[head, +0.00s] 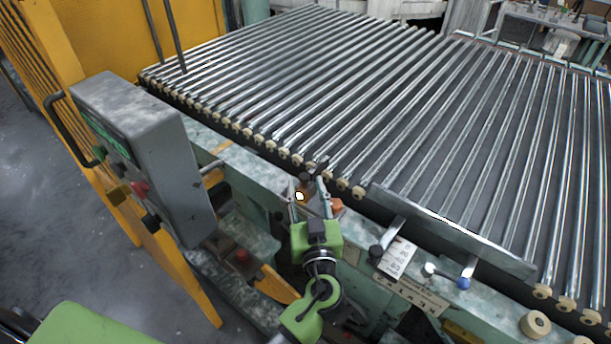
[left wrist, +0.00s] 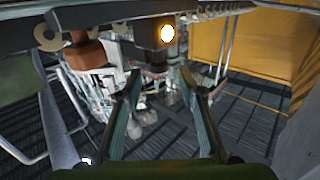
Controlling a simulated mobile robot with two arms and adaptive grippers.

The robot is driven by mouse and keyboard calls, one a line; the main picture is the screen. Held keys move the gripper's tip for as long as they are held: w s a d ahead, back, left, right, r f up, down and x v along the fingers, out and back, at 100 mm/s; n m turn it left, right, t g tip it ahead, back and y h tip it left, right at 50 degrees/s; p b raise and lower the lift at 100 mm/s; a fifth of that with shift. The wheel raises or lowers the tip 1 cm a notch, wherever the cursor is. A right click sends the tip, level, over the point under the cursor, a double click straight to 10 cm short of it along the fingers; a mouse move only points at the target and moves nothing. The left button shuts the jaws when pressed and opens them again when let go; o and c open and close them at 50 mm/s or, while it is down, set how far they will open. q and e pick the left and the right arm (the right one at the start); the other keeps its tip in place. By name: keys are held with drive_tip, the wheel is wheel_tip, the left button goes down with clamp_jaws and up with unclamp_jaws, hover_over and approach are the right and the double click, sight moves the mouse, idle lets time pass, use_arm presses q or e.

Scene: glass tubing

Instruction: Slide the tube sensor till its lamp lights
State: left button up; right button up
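The tube sensor (head: 306,184) is a small dark block on the rail along the front edge of the roller bed. Its round lamp (head: 299,196) glows yellow-white; the lamp is also bright in the left wrist view (left wrist: 167,33). My left gripper (head: 309,190) is at the sensor, one finger on each side. In the left wrist view, the fingers (left wrist: 159,76) stand apart with the sensor's dark lower part (left wrist: 153,58) at their tips. Gaps seem to show beside it; contact is not clear. My right gripper is not in view.
An orange-brown block (head: 336,206) sits just right of the sensor, also in the left wrist view (left wrist: 85,51). A grey control box (head: 150,150) stands left. A metal plate (head: 450,232) and knobbed levers (head: 462,283) are to the right. Rollers (head: 330,90) fill the back.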

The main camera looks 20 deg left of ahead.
use_arm(q)
drive_tip(key=shift+x, duration=1.05)
